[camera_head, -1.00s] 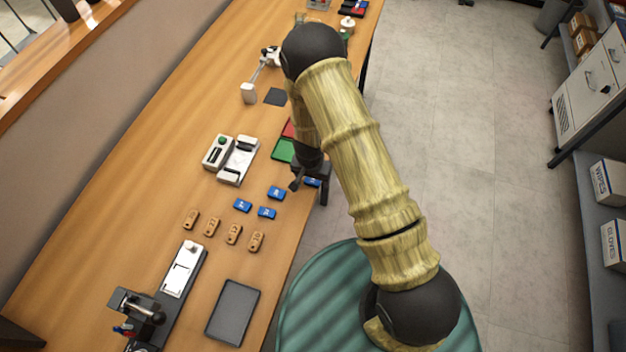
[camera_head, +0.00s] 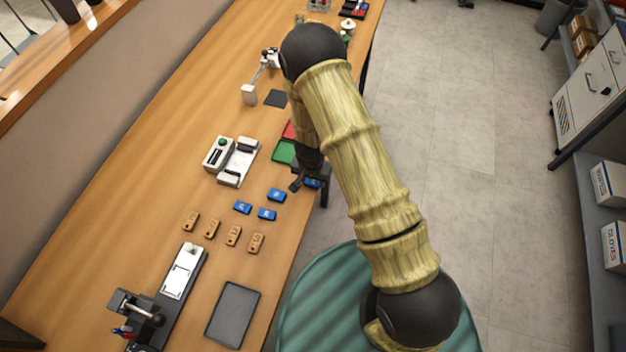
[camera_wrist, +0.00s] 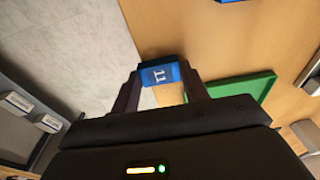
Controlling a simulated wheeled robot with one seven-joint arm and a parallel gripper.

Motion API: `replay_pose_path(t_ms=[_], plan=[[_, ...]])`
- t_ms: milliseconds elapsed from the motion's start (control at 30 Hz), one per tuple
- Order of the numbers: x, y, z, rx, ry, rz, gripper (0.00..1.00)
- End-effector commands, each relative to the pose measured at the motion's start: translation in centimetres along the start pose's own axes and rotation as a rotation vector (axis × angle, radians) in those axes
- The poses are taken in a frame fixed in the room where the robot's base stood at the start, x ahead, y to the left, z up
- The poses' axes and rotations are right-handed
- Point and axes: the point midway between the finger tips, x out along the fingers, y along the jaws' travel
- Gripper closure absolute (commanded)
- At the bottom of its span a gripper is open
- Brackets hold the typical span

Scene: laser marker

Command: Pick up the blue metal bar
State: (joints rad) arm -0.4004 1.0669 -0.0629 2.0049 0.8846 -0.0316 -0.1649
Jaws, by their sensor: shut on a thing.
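A blue metal bar (camera_wrist: 160,74) with white marks on its face is between the two fingertips of my gripper (camera_wrist: 162,80) in the wrist view. My gripper is shut on it, with a finger at each side. In the head view my gripper (camera_head: 312,184) is at the right edge of the wooden table, and a bit of the held blue bar (camera_head: 312,182) shows there. Several other blue bars lie to the left of it on the table, such as the one nearest the gripper (camera_head: 277,195).
Several brown tags (camera_head: 233,236) lie in a row on the table (camera_head: 150,180). A dark tray (camera_head: 233,313) is at the front. A green tray (camera_head: 284,151) is just behind my gripper. A white fixture (camera_head: 238,161) stands left of it.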

Motion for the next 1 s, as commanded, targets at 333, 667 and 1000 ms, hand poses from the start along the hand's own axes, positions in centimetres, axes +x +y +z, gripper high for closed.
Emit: replay_pose_path(t_ms=[333, 667, 1000], plan=[[-4.9, -0.1, -0.6, -0.002, 0.005, -0.002, 0.82], [-9.4, 0.0, -1.1, -0.001, 0.001, -0.001, 0.82], [-9.6, 0.0, -1.1, 0.0, 0.0, 0.0, 0.82]])
